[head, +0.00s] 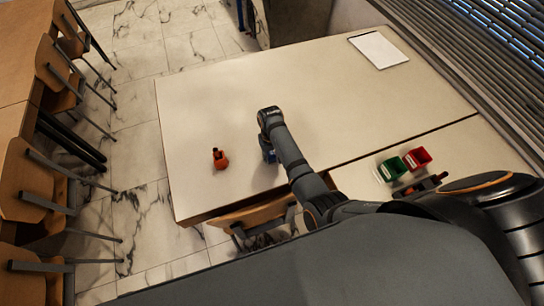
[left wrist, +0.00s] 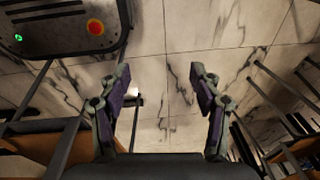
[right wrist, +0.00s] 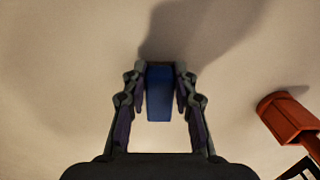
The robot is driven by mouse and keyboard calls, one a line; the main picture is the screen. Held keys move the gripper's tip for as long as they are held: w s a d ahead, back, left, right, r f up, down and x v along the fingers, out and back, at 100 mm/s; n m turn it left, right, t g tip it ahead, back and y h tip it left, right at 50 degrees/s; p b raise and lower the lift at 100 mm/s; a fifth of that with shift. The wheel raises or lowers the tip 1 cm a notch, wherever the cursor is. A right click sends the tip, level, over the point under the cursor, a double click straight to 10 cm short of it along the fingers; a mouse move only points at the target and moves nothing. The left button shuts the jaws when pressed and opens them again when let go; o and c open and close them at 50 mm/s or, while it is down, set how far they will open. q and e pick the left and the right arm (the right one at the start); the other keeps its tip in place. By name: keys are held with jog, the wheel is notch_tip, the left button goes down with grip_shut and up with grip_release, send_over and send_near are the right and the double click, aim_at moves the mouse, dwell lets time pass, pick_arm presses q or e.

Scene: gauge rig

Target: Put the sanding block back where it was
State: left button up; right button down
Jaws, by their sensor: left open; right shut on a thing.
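A blue block (right wrist: 159,92), which I take for the sanding block, is held between the fingers of my right gripper (right wrist: 160,85). In the head view only a bit of its blue (head: 269,156) shows beside my right arm, over the near part of the pale table (head: 230,110). The right wrist view shows the table top beyond it, with a shadow; I cannot tell whether the block touches the table. My left gripper (left wrist: 165,95) is open and empty, above the marble floor and away from the table.
An orange-red object (head: 220,158) stands left of my right arm; it also shows in the right wrist view (right wrist: 290,118). A green bin (head: 391,168) and a red bin (head: 417,158) sit to the right. A white sheet (head: 378,50) lies at the far right. The table's middle is clear.

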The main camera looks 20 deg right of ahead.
aim_at(271, 155)
jog(key=c, duration=1.3)
grip_release()
pick_arm(q)
jog(key=shift+s+a, duration=0.25)
jog(key=shift+s, duration=0.45)
pick_arm(e)
jog(key=shift+o, duration=1.2)
pick_arm(q)
jog(key=shift+a, duration=0.1)
pick_arm(e)
jog(key=shift+r, duration=0.25)
pick_arm(q)
notch_tip(271, 155, up, 12)
jog(key=p, duration=1.2)
pick_arm(e)
notch_tip(271, 155, up, 12)
jog(key=shift+w+f, duration=0.15)
jog(key=shift+w, duration=0.2)
pick_arm(q)
jog(key=shift+w, duration=0.15)
